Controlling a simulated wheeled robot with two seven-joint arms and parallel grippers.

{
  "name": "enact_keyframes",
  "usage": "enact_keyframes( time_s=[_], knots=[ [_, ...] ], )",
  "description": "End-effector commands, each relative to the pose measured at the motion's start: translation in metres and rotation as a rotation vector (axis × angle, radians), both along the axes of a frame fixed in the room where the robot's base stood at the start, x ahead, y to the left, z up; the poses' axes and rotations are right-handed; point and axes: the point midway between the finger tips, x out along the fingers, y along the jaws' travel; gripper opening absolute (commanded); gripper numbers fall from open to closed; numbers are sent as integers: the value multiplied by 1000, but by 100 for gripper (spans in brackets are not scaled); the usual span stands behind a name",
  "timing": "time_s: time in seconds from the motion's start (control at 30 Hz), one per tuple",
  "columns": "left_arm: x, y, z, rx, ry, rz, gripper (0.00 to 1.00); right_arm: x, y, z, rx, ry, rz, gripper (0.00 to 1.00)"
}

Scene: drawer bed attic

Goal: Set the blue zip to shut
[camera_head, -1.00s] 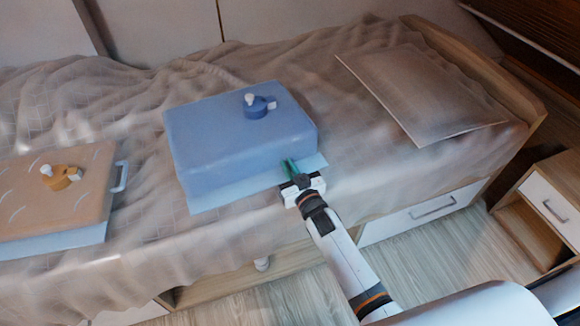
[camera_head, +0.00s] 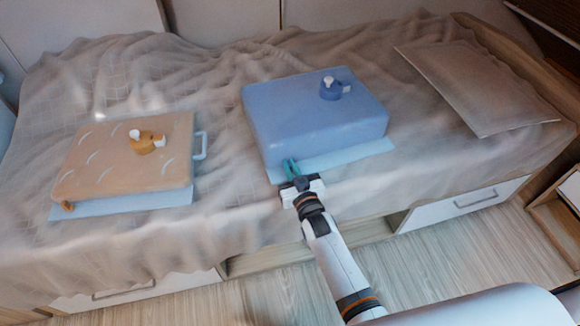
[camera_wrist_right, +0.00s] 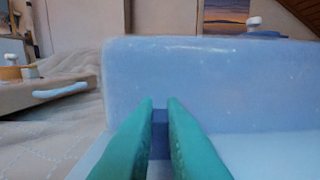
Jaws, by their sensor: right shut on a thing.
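The blue case (camera_head: 315,115) lies flat on the bed on a light blue mat (camera_head: 350,157). My right gripper (camera_head: 290,166) is at the left part of the case's front face, low and close to the mat. In the right wrist view its green fingers (camera_wrist_right: 160,102) point at the front face of the case (camera_wrist_right: 215,85). They are shut on a small darker blue piece (camera_wrist_right: 160,122), which appears to be the blue zip's pull. The fingers hide most of it, and the zip's track cannot be made out. My left gripper is not in view.
An orange-brown case (camera_head: 115,165) with a light blue handle (camera_head: 201,146) lies to the left on its own mat. A blue knob-like fitting (camera_head: 331,90) stands on the blue case. A pillow (camera_head: 480,85) lies at the right. The bed between the cases is clear.

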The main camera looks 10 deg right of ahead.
Motion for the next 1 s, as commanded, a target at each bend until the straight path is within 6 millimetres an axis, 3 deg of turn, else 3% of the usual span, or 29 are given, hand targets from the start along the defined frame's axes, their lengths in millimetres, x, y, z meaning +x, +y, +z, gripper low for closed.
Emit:
enact_keyframes(
  time_s=[0.37, 0.4, 0.53, 0.83, 0.93, 1.0],
  knots=[
    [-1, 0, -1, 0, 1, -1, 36, -1, 4, -1, 2, 1, 5, 0],
    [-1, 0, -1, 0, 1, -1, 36, -1, 4, -1, 2, 1, 5, 13],
    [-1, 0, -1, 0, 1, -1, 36, -1, 3, -1, 2, 1, 5, 33],
    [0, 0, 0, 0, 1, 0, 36, -2, 2, 0, 1, 0, 3, 33],
    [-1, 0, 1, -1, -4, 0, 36, -11, 1, -1, 1, 2, 3, 33],
    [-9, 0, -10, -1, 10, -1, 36, -23, -1, 0, 2, 2, 3, 33]
  ],
)
